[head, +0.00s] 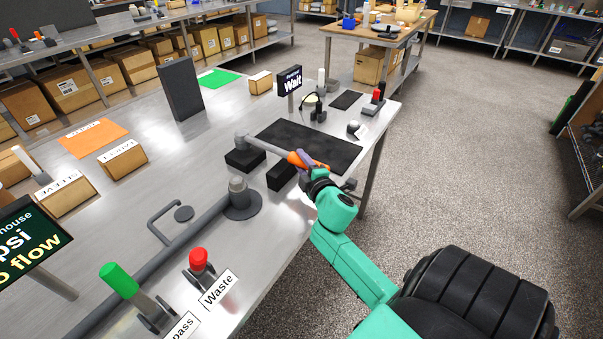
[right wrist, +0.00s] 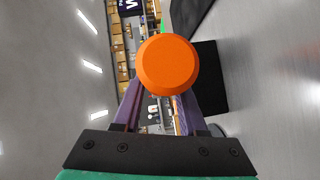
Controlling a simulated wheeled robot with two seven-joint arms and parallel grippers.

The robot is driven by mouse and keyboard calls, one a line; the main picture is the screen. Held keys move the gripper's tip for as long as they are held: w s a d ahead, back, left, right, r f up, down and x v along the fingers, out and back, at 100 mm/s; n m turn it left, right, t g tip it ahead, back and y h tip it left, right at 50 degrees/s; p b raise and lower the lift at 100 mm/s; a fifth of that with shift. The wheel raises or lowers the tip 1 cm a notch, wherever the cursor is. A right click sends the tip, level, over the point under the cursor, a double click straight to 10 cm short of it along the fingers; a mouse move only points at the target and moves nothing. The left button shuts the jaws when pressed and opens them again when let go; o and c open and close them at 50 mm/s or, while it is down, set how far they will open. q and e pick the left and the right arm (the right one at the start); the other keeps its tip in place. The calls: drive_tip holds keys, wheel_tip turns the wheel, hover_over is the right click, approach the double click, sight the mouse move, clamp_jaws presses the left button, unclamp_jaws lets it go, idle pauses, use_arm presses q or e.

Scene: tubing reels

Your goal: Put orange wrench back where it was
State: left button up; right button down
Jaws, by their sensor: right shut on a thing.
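The orange wrench has an orange handle (head: 298,158) and a long grey shaft with a grey head (head: 243,140). My right gripper (head: 309,163) is shut on the orange handle near the table's right edge. The shaft points left, toward two black blocks (head: 245,159) and (head: 281,175); I cannot tell whether it touches them. In the right wrist view the round orange end of the handle (right wrist: 168,65) shows between the purple fingers, hiding the rest of the wrench. My left gripper is not in view.
A black mat (head: 325,148) lies behind the wrench. A grey pipe with a round fitting (head: 242,205) runs in front of the blocks. A "Wait" sign (head: 290,80), a red-handled valve (head: 199,260) and a green-handled valve (head: 120,281) stand on the table.

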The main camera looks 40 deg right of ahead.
wheel_tip(320, 180, down, 3)
drive_tip(key=shift+r+b, duration=0.1)
drive_tip(key=shift+b, duration=0.25)
drive_tip(key=c, duration=0.8)
unclamp_jaws()
drive_tip(key=shift+f, duration=0.25)
drive_tip(key=o, duration=0.3)
drive_tip(key=shift+o, duration=0.2)
drive_tip(key=shift+r, duration=0.1)
